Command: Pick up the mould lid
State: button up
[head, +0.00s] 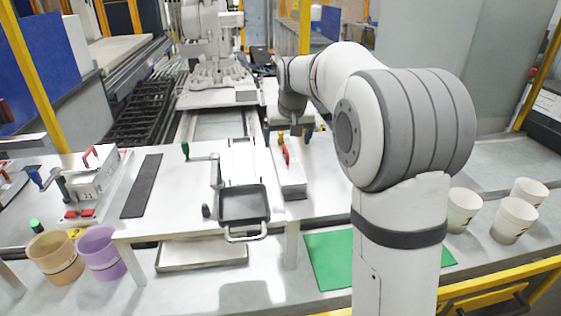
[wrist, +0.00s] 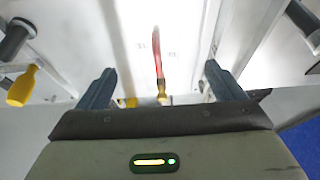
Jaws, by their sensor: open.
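A white block with a red handle (head: 292,182), which I take to be the mould lid, lies on the white table right of the black tray. Its red handle also shows in the wrist view (wrist: 158,52), on a white numbered surface. My gripper (head: 296,131) is just behind and above the block in the head view, partly hidden by my arm. In the wrist view my gripper (wrist: 161,84) is open, its two dark fingers wide apart, with the red handle's yellow end between and beyond them. Nothing is held. I cannot tell the exact gap to the handle.
A black tray with a handle (head: 244,205) and a green-knobbed lever (head: 200,157) stand left of the block. Another white block with a red handle (head: 94,183) is at the left. Cups (head: 103,250) stand lower down. In the wrist view a yellow knob (wrist: 22,88) is left of the fingers.

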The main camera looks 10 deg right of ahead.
aim_at(286, 147)
jog(key=shift+w+f, duration=0.3)
jog(key=shift+w, duration=0.3)
jog(key=shift+w+f, duration=0.25)
jog(key=shift+w, duration=0.35)
jog(key=shift+w+f, duration=0.2)
jog(key=shift+f, duration=0.1)
jog(key=x, duration=0.4)
jog(key=p+x, duration=0.1)
jog(key=x, duration=0.2)
jog(key=shift+w+d, duration=0.1)
jog(key=shift+d, duration=0.15)
jog(key=shift+r, duration=0.1)
jog(key=c, duration=1.4)
jog(key=shift+r, duration=0.2)
jog(key=shift+c, duration=0.3)
notch_tip(286, 147, up, 10)
jog(key=shift+f, duration=0.15)
